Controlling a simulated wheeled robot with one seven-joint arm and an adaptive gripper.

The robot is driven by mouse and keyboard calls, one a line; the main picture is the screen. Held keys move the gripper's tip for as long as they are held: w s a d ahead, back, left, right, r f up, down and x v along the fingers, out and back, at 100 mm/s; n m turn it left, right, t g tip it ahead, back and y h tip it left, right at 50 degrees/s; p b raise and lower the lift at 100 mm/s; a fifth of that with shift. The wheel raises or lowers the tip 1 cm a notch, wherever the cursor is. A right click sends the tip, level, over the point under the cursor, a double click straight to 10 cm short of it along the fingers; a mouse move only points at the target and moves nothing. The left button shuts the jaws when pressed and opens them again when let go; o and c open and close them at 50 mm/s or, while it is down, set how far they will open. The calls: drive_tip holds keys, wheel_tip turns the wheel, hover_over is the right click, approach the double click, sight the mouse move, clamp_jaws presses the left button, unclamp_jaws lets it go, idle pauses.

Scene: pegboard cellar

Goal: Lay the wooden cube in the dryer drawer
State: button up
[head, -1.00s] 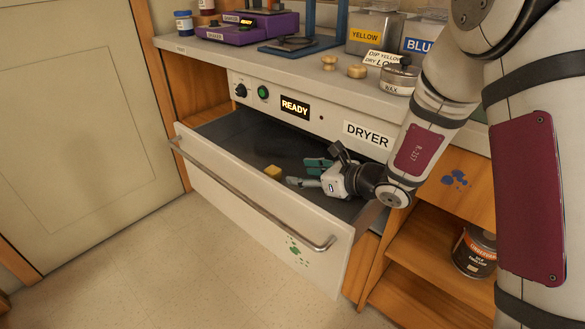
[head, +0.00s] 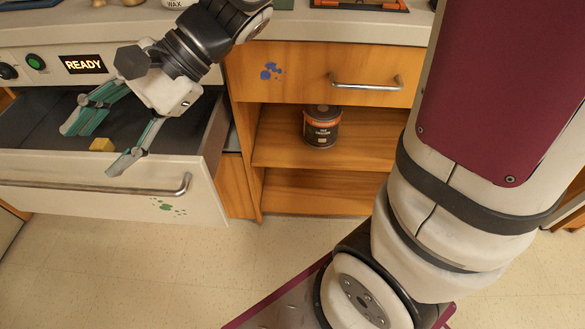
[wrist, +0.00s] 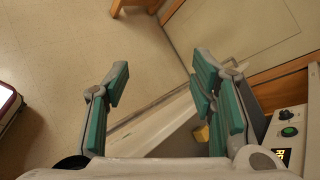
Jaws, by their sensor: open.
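The wooden cube (head: 102,145) is small and yellow and lies on the dark floor of the dryer drawer. The dryer drawer (head: 110,200) stands pulled open below the READY panel, with a metal bar handle on its white front. My gripper (head: 97,150) is open and empty, above the drawer, its teal-padded fingers spread to either side of the cube in the head view. In the wrist view the gripper (wrist: 165,100) is open with nothing between its fingers. The cube (wrist: 201,134) shows there beside the right finger, partly hidden by it.
A wooden cabinet stands right of the dryer, with a closed drawer (head: 366,88) above open shelves. A dark can (head: 321,127) stands on the upper shelf. The counter (head: 330,29) runs above. The tiled floor (head: 120,265) in front is clear.

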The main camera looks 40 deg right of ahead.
drive_tip(key=s+d+n+g+h, duration=0.2)
drive_tip(key=s+d+n+h, duration=0.3)
drive_tip(key=s, duration=0.7)
drive_tip(key=s+d+n+h, duration=0.3)
drive_tip(key=s+d, duration=0.2)
drive_tip(key=d, duration=0.3)
drive_tip(key=s+d+f+n+t+h, duration=0.1)
drive_tip(key=s+d+h, duration=0.3)
drive_tip(key=d, duration=0.4)
drive_tip(key=shift+s+f+n+t, duration=0.15)
drive_tip(key=shift+s+n+t, duration=0.2)
drive_tip(key=shift+n, duration=0.55)
wheel_tip(320, 180, up, 32)
drive_tip(key=t+p, duration=0.4)
drive_tip(key=p, duration=2.6)
drive_tip(key=shift+d, duration=0.3)
